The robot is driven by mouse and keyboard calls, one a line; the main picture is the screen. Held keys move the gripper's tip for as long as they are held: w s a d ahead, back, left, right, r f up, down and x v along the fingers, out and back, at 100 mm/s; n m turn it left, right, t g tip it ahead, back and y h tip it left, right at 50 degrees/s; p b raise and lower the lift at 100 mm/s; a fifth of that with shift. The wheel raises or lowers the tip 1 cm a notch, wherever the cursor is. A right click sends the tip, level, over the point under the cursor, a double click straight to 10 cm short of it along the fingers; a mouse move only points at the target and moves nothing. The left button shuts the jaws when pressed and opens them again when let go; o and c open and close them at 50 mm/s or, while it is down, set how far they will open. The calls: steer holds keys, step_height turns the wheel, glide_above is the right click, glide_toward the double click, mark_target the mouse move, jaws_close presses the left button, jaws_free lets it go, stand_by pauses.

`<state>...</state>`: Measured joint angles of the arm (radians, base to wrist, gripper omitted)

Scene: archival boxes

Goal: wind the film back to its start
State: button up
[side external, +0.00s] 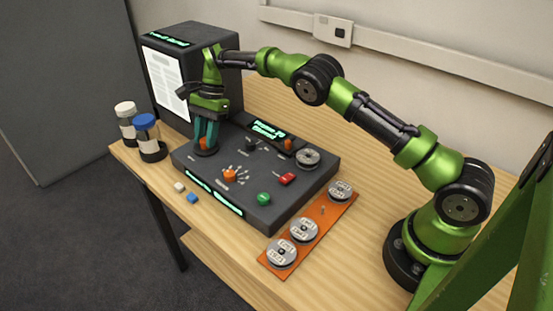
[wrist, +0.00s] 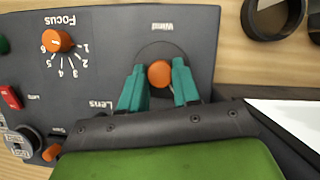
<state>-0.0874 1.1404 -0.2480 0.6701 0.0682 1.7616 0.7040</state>
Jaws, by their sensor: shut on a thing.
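The dark grey console (side external: 322,180) lies on the wooden table, with a reel (side external: 307,157) near its right end. Its round winding control, labelled "Wind", has an orange knob (wrist: 159,73) on a dark disc. My gripper (side external: 206,146) points down at the console's left end. In the wrist view, its teal fingers (wrist: 159,82) are shut on the orange knob, one on each side. A small green-lit display (side external: 266,131) at the back of the console seems to read a frame number; its text is too small to be sure. No film strip shows.
An orange focus knob (side external: 230,175), a green button (side external: 264,198) and a red switch (side external: 287,179) share the console. A tall black box (side external: 188,50) stands behind. Two capped jars (side external: 147,133) stand at left. An orange plate (side external: 324,208) with several discs lies in front.

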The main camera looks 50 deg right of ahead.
stand_by(0.4)
steer(key=o, duration=1)
steer(key=shift+o, duration=0.2)
steer(key=v, duration=0.5)
steer(key=shift+w+d+r, duration=0.1)
steer(key=shift+r, duration=0.15)
steer(key=shift+v, duration=1)
